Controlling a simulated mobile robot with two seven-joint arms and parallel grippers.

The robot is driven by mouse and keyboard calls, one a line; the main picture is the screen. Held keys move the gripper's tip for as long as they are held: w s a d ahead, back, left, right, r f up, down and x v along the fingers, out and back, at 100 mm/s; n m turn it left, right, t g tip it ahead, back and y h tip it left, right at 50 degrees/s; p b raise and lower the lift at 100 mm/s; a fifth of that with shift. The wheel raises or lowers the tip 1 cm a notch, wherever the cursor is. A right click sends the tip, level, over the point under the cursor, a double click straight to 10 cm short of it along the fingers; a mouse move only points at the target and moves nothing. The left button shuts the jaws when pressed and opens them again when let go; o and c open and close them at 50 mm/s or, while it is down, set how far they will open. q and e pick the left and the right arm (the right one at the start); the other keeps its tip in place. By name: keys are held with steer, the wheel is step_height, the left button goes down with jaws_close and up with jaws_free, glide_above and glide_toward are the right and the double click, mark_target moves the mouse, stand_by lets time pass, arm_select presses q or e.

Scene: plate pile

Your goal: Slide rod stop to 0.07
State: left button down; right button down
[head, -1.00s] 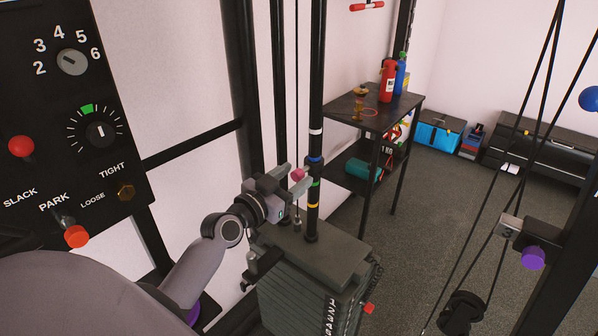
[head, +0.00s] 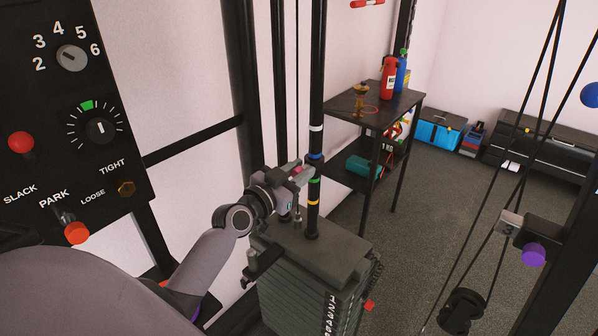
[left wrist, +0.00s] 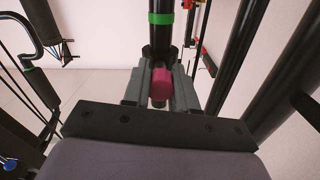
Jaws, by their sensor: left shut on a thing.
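The black rod (head: 317,90) stands upright with white, blue, green and yellow bands. The rod stop's pink knob (head: 297,170) shows at the height of the blue and green bands. In the left wrist view the pink knob (left wrist: 160,87) sits between my fingers, in front of a dark collar around the rod (left wrist: 161,32). A green band shows beyond the collar. My left gripper (head: 300,175) is shut on the knob, its fingers hiding part of the rod stop. My right gripper is not in view.
The weight stack (head: 318,250) stands below my left gripper. A control panel (head: 75,130) is at the left, and black frame posts (head: 238,70) stand behind my arm. A shelf (head: 375,112) with bottles stands behind the rod. Cables and a purple knob (head: 534,254) are at the right.

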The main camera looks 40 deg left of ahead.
mark_target(310, 186)
arm_select(q)
step_height(310, 186, down, 7)
steer(key=b, duration=0.5)
steer(key=c, duration=0.9)
jaws_free()
steer(key=shift+r, duration=0.1)
steer(key=shift+s+a, duration=0.15)
steer(key=shift+s, duration=1.65)
steer(key=shift+s+a, duration=0.1)
steer(key=shift+s, duration=1.7)
